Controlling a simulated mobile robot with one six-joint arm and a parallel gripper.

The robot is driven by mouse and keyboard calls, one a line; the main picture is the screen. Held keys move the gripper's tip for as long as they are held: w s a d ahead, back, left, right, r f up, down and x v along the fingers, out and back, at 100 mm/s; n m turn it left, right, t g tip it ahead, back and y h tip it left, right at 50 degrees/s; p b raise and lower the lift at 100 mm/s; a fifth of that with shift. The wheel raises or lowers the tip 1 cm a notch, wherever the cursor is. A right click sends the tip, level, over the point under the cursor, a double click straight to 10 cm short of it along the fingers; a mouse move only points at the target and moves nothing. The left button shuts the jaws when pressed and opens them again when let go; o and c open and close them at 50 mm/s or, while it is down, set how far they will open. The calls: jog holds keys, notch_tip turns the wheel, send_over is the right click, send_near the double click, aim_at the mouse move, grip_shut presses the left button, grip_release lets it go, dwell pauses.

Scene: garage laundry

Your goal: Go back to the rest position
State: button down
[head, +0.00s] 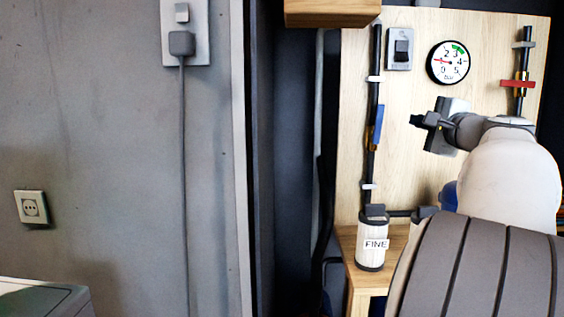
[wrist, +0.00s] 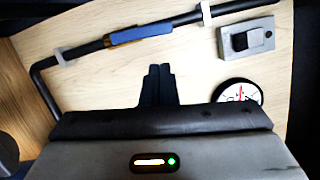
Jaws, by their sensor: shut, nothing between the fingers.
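My gripper (head: 416,121) is in front of the wooden panel, left of and below the round pressure gauge (head: 450,63) in the head view. In the wrist view my gripper (wrist: 160,70) points at bare wood with its two dark fingers together and nothing between them. The wooden panel (head: 420,90) carries a black pipe with a blue valve handle (head: 377,127). The blue handle also shows in the wrist view (wrist: 140,34), lying along the pipe and apart from my fingers. My arm covers the panel's lower right part.
A grey rocker switch (head: 400,48) is beside the gauge. A red handle (head: 517,84) crosses the right pipe. A white filter labelled FINE (head: 371,245) hangs at the lower left of the panel above a wooden ledge (head: 362,277). A wooden box (head: 332,12) juts out above.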

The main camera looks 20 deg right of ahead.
jog(key=w+a+f+n+g+y+p, duration=0.1)
jog(key=a+f+n+g+y+p, duration=0.15)
jog(key=a+p, duration=0.45)
jog(key=w+a+f+n+g+y+p, duration=0.1)
jog(key=a+n+g+p, duration=0.25)
jog(key=a, duration=0.65)
jog(key=w+a+f+n+g+y+p, duration=0.1)
jog(key=a+f+n+g+y+p, duration=0.15)
jog(key=a+p, duration=0.45)
jog(key=s+a+f+n+g+h+p, duration=0.3)
jog(key=s+a+n+g+p, duration=0.4)
jog(key=s+a+n+p, duration=0.6)
jog(key=s+a+f+p, duration=0.1)
jog(key=s, duration=0.4)
jog(key=shift+s, duration=0.15)
